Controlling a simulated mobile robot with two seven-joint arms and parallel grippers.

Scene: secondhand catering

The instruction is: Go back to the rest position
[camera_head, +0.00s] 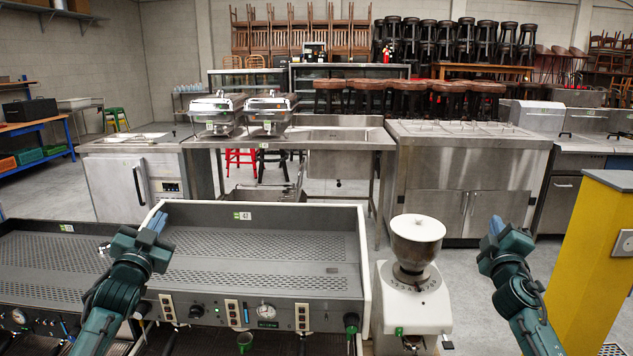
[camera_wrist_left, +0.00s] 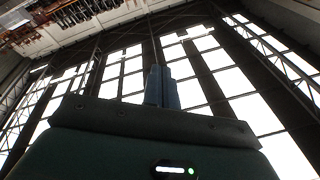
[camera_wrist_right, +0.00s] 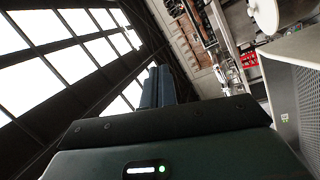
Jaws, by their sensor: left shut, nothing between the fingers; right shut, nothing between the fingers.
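My left gripper (camera_head: 157,222) is raised in front of the espresso machine's top tray in the head view. Its two blue fingers are together with nothing between them, as the left wrist view (camera_wrist_left: 162,87) shows against bright windows. My right gripper (camera_head: 495,226) is raised to the right of the white coffee grinder (camera_head: 414,285). Its fingers are also together and empty in the right wrist view (camera_wrist_right: 158,86). Both grippers point upward and appear apart from everything around them.
The espresso machine (camera_head: 265,245) and the grinder stand close in front. A yellow post (camera_head: 592,250) is near my right arm. Steel counters (camera_head: 470,165) and chafing dishes (camera_head: 217,110) stand beyond. Grey floor shows between the machine and the counters.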

